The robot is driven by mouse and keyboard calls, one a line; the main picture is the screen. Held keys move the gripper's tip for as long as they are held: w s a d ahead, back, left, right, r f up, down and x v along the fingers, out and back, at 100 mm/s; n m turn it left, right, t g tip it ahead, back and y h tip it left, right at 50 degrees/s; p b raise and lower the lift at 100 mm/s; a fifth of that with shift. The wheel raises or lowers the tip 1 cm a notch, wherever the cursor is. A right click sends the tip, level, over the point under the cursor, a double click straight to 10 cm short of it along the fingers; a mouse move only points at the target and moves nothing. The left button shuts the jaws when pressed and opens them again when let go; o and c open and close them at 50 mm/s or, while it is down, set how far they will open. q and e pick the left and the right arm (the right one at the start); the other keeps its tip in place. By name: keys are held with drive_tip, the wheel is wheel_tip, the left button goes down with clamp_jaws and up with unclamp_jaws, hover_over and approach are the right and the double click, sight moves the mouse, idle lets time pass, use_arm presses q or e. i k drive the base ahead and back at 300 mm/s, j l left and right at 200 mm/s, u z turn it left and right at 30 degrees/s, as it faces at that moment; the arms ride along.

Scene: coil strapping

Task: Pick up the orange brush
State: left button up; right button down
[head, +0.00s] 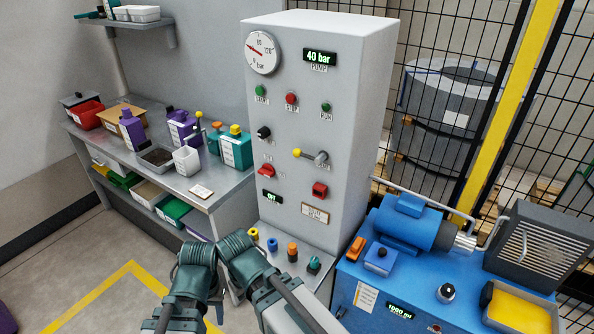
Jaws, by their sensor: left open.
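A small elongated orange piece (356,248), which looks like the orange brush, lies on top of the blue machine at the right. It is too small to make out bristles. My left gripper (218,250) is low in the middle of the head view, in front of the workbench and left of the orange piece, well apart from it. It is open and I see nothing held in it. Its fingertips are hard to make out against the dark ribbed parts of my arm. My right gripper cannot be made out.
A grey control cabinet (318,140) stands between the workbench (215,191) and the blue machine (350,275). Bottles and boxes crowd the bench. A blue motor (408,222) sits behind the orange piece. A small ledge with several coloured knobs lies beside my arm. A mesh fence stands behind.

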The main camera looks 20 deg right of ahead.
sight(351, 255)
drive_tip(key=z, duration=2.05)
drive_tip(key=i+u, duration=0.4)
drive_tip(key=i+j, duration=0.05)
drive_tip(key=i, duration=0.1)
